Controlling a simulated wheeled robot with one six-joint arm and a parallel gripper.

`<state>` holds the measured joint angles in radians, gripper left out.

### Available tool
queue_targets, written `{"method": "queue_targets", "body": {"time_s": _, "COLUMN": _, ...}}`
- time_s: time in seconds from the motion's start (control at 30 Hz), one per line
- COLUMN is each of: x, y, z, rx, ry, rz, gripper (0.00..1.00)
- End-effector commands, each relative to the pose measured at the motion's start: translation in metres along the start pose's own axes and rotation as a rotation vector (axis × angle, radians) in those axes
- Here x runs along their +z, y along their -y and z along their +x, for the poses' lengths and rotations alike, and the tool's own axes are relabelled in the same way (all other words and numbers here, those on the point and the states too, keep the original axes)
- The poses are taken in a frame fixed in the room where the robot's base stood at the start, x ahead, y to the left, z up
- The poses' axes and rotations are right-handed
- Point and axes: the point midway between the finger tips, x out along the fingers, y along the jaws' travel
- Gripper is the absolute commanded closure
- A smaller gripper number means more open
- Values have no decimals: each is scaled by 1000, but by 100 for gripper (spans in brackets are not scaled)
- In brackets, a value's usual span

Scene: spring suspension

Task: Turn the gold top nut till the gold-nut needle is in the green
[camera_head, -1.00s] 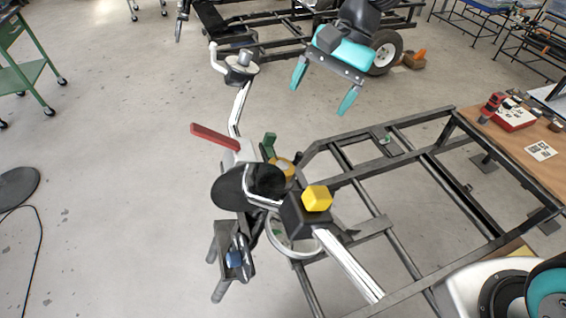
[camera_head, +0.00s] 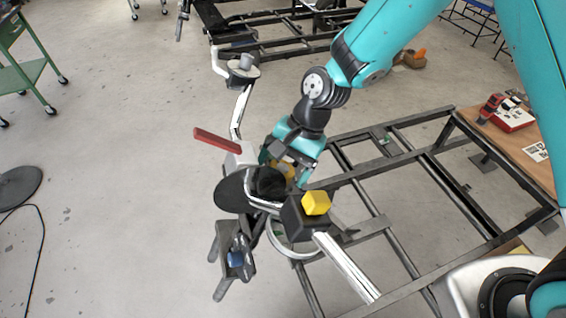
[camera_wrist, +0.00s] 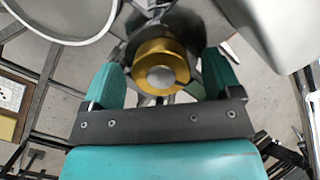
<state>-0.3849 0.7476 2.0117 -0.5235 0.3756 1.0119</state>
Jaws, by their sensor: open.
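The gold top nut (camera_wrist: 160,53) shows in the wrist view as a gold ring around a silver round end. My gripper (camera_wrist: 162,66) is open, with one teal finger on each side of the nut. A gap seems to show between each finger and the nut, but I cannot tell the exact clearance. In the head view my gripper (camera_head: 282,160) reaches down at the suspension assembly, and only a bit of gold (camera_head: 287,169) shows beside it. I cannot make out the gold-nut needle or a green zone in either view.
A pale ring (camera_head: 290,252) sits below. The dark frame (camera_head: 385,226) spreads right.

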Motion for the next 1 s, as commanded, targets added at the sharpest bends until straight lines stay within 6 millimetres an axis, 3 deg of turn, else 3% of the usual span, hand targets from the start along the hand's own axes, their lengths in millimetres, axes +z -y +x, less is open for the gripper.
{"method": "queue_targets", "body": {"time_s": 0.2, "x": 0, "y": 0, "z": 0, "rx": 0, "ry": 0, "rz": 0, "gripper": 18}}
{"method": "queue_targets", "body": {"time_s": 0.4, "x": 0, "y": 0, "z": 0, "rx": 0, "ry": 0, "rz": 0, "gripper": 64}}
{"method": "queue_targets", "body": {"time_s": 0.77, "x": 0, "y": 0, "z": 0, "rx": 6, "ry": 1, "rz": -41, "gripper": 65}}
{"method": "queue_targets", "body": {"time_s": 1.0, "x": 0, "y": 0, "z": 0, "rx": 22, "ry": 1, "rz": -182, "gripper": 65}}
